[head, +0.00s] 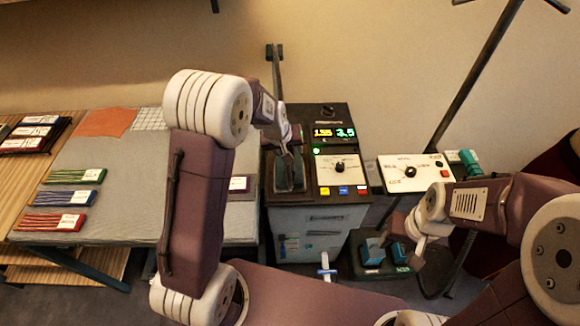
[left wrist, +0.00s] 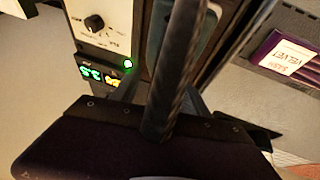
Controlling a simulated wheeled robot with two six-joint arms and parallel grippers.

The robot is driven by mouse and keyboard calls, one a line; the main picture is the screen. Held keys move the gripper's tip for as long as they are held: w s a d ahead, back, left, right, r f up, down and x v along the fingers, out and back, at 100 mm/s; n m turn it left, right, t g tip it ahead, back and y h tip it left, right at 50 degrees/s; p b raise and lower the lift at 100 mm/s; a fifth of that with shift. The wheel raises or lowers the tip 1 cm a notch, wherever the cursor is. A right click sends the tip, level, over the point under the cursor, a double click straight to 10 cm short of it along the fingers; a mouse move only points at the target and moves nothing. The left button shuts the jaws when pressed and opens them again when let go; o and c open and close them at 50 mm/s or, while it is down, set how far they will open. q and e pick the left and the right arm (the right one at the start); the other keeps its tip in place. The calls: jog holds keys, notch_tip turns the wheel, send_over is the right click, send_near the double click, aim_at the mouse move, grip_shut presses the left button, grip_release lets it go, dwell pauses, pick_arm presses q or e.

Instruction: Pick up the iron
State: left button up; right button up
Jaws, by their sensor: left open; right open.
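A dark green, upright shape that looks like the iron (head: 289,174) sits in the dark recess at the left of the machine's top, in the head view. My left gripper (head: 291,146) is open, right over its upper end; whether it touches is hard to tell. A dark teal piece, probably the same iron (left wrist: 160,38), shows partly in the left wrist view beside the control panel, behind a dark bar. My right gripper (head: 405,246) is open and empty at the lower right, near the teal pads on the floor.
The machine (head: 325,190) has a lit display and a dial; a thin pole (head: 275,65) rises behind it. A white control box (head: 410,172) stands to its right. The grey-topped table (head: 120,170) at left holds labelled cloth stacks. Teal pads (head: 370,250) lie below.

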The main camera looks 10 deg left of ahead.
pick_arm(q)
jog(key=shift+x, duration=1.1)
jog(key=shift+w+f, duration=0.1)
jog(key=shift+f, duration=0.05)
grip_shut()
dwell(0.3)
